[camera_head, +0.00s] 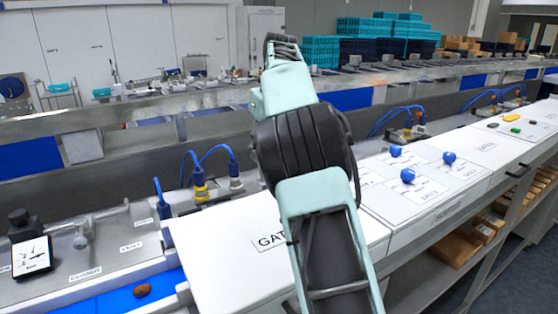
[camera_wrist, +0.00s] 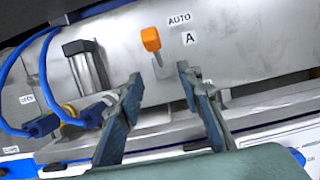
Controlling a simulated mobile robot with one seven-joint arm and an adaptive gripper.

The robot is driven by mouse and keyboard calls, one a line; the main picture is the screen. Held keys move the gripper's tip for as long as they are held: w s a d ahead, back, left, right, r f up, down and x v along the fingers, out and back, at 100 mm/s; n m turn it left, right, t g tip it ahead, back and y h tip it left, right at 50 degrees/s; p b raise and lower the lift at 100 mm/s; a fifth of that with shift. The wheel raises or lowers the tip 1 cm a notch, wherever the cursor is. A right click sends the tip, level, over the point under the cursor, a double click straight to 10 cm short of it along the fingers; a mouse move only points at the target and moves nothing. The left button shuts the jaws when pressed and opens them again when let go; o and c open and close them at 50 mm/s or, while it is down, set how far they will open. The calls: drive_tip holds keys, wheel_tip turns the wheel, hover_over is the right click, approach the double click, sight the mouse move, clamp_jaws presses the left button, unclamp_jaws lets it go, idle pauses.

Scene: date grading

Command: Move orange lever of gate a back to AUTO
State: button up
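In the wrist view the orange lever (camera_wrist: 151,40) stands on a grey metal plate (camera_wrist: 215,40), with a short metal stem below its orange knob. The label AUTO (camera_wrist: 179,19) is to the upper right of the knob, and a label A (camera_wrist: 190,38) is to its right. My gripper (camera_wrist: 159,78) is open and empty. Its two fingertips are apart, below the knob in the picture, and do not touch it. In the head view my arm covers the middle; neither the lever nor my fingertips can be made out there.
In the wrist view a cylinder (camera_wrist: 86,68) and blue hoses (camera_wrist: 40,75) with connectors are left of my fingers. In the head view a white cover (camera_head: 215,245) marked GATE lies below my arm, with blue knobs (camera_head: 407,175) on panels to the right.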

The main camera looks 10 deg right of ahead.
drive_tip(key=s+d, duration=0.2)
drive_tip(key=s, duration=0.5)
drive_tip(key=shift+d, duration=0.15)
drive_tip(key=shift+s+f, duration=0.1)
drive_tip(key=shift+s, duration=0.1)
